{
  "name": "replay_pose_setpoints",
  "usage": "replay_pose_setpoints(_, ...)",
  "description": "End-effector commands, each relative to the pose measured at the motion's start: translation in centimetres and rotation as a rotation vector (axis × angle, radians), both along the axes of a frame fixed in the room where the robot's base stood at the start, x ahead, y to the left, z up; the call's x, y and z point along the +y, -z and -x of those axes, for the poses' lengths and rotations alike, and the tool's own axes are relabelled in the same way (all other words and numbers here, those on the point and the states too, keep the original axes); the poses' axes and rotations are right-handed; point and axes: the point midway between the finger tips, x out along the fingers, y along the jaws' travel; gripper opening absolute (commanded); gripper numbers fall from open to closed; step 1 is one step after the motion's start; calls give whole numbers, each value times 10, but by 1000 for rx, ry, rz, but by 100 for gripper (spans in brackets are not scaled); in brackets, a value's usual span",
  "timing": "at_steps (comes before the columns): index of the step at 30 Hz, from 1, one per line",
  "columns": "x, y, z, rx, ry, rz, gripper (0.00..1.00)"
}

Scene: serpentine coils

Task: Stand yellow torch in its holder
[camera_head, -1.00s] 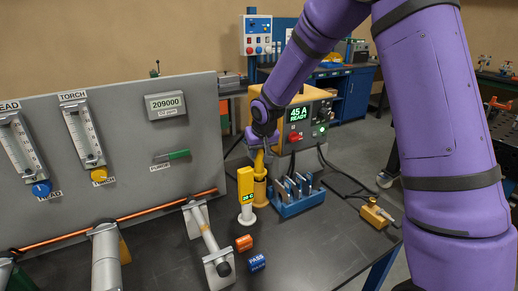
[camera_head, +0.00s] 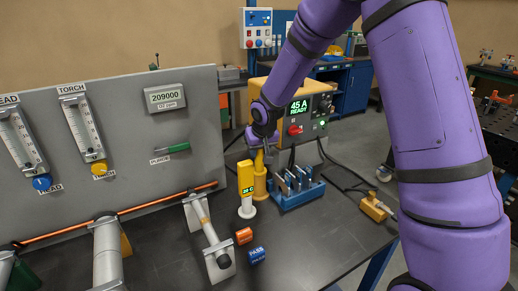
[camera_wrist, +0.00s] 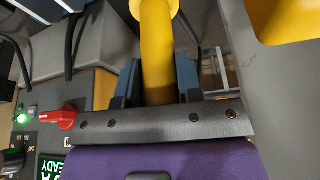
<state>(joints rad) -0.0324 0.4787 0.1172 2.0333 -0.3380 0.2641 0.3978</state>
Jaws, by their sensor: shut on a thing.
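The yellow torch (camera_head: 259,158) is in my gripper (camera_head: 262,148), upright or nearly so, in the head view. Directly below and in line with it is a wider yellow cylinder (camera_head: 260,184), which looks like its holder, on the dark bench. The torch's lower end meets the cylinder's top in the picture; I cannot tell how deep it sits. In the wrist view the torch (camera_wrist: 157,50) runs between the two blue-padded fingers, with a yellow flange beyond. My gripper (camera_wrist: 157,85) is shut on it.
A yellow handheld meter (camera_head: 246,180) on a white base stands close left of the holder. A blue rack (camera_head: 297,195) with several grey pieces is close on the right. The yellow welding machine (camera_head: 295,115) stands behind. Orange (camera_head: 244,236) and blue (camera_head: 257,255) blocks lie in front.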

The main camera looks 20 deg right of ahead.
Motion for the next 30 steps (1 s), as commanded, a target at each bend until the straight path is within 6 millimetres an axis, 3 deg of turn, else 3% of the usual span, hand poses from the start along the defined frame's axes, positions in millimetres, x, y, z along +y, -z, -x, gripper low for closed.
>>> replay_pose_setpoints(5, 0, 0, 0, -1, 0, 0, 0)
replay_pose_setpoints(6, 0, 0, 0, -1, 0, 0, 38)
replay_pose_setpoints(9, 0, 0, 0, -1, 0, 0, 61)
replay_pose_setpoints(10, 0, 0, 0, -1, 0, 0, 63)
replay_pose_setpoints(20, 0, -3, 1, -1, 1, 0, 63)
replay_pose_setpoints(30, -1, -51, 20, -5, 2, -1, 63)
